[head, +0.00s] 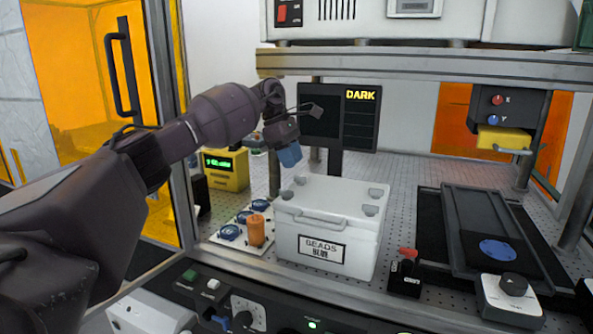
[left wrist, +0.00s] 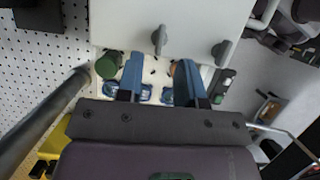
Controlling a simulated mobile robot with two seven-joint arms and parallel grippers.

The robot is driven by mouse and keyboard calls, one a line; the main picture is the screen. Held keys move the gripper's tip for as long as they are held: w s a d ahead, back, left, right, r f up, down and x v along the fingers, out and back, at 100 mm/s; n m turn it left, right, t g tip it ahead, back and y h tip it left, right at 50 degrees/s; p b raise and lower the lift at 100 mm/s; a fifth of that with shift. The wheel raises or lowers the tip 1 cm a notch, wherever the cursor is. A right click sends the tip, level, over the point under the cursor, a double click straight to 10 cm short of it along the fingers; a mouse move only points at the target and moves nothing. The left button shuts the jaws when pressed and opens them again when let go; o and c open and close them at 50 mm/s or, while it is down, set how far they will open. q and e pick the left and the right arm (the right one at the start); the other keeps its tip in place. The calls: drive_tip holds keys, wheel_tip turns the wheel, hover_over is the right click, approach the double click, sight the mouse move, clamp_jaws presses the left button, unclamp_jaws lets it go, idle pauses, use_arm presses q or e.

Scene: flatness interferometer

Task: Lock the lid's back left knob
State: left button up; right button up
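The white box labelled BEADS (head: 322,232) stands on the perforated table with its lid (head: 335,190) on. Grey knobs sit near the lid's corners. The back left knob (head: 300,181) and the front left knob (head: 287,195) show in the head view. My left gripper (head: 290,156), with blue fingers, hangs above the lid's back left corner. In the left wrist view the gripper (left wrist: 159,66) is open and empty. The back left knob (left wrist: 159,40) appears just ahead of the gap between the fingertips, and the front left knob (left wrist: 222,50) lies to the right. My right gripper is out of view.
A white tray (head: 219,240) with blue discs and an orange cylinder (head: 256,231) is left of the box. A yellow instrument (head: 228,170) and a DARK screen (head: 340,116) stand behind. A metal post (left wrist: 40,122) is near the gripper. A black stage (head: 480,230) is right.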

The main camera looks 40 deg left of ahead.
use_arm(q)
drive_tip(key=v, duration=0.6)
drive_tip(key=shift+r, duration=0.15)
drive_tip(key=shift+a, duration=0.1)
idle(0.3)
